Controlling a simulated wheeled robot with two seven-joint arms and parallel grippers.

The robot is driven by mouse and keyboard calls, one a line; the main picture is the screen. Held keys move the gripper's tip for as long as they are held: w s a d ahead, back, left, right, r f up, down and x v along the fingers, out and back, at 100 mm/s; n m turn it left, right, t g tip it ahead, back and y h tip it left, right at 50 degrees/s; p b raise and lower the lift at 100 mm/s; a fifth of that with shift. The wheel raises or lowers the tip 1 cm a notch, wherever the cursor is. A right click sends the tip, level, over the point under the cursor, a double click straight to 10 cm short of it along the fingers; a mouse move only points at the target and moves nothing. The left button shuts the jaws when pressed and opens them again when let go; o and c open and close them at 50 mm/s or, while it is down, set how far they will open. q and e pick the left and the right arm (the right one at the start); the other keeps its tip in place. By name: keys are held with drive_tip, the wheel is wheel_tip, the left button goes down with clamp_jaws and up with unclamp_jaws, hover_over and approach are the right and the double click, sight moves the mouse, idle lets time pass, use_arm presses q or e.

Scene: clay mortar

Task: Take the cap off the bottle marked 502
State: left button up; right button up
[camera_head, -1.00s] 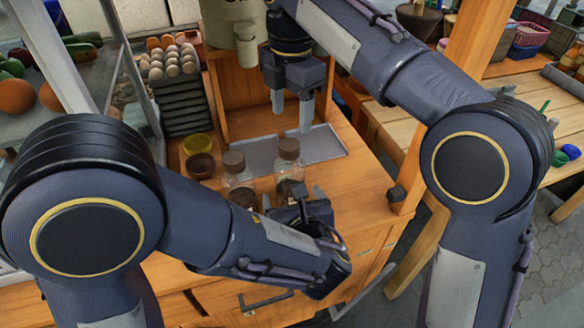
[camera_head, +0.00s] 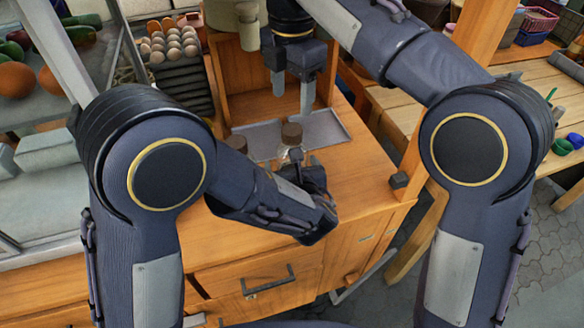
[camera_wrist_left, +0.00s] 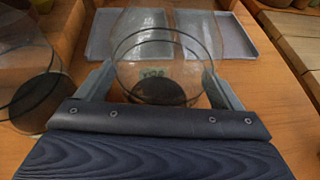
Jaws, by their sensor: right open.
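A clear glass bottle (camera_head: 289,154) with a brown cap (camera_head: 291,133) stands upright on the wooden counter. In the left wrist view this bottle (camera_wrist_left: 168,50) is between my left fingers, with dark contents and a small greenish label (camera_wrist_left: 155,73) whose marking I cannot read surely. My left gripper (camera_wrist_left: 163,85) has one finger on each side of the glass; whether both press on it is unclear. A second bottle (camera_wrist_left: 35,85) stands to the left in that view. My right gripper (camera_head: 292,104) is open and empty, pointing down above and behind the cap.
A grey tray (camera_head: 325,128) lies on the counter behind the bottle. Egg trays (camera_head: 172,50) stand at the back left, beside glass shelving with produce. My left arm hides part of the counter's left side.

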sight(292, 129)
use_arm(q)
drive_tip(key=c, duration=1.4)
clamp_jaws()
use_arm(e)
drive_tip(key=m, duration=1.2)
drive_tip(key=shift+m, duration=0.4)
drive_tip(key=m, duration=1.4)
drive_tip(key=shift+m, duration=0.4)
drive_tip(key=m, duration=2.1)
drive_tip(key=shift+m, duration=0.3)
drive_tip(key=shift+f, duration=4)
drive_tip(key=shift+c, duration=0.3)
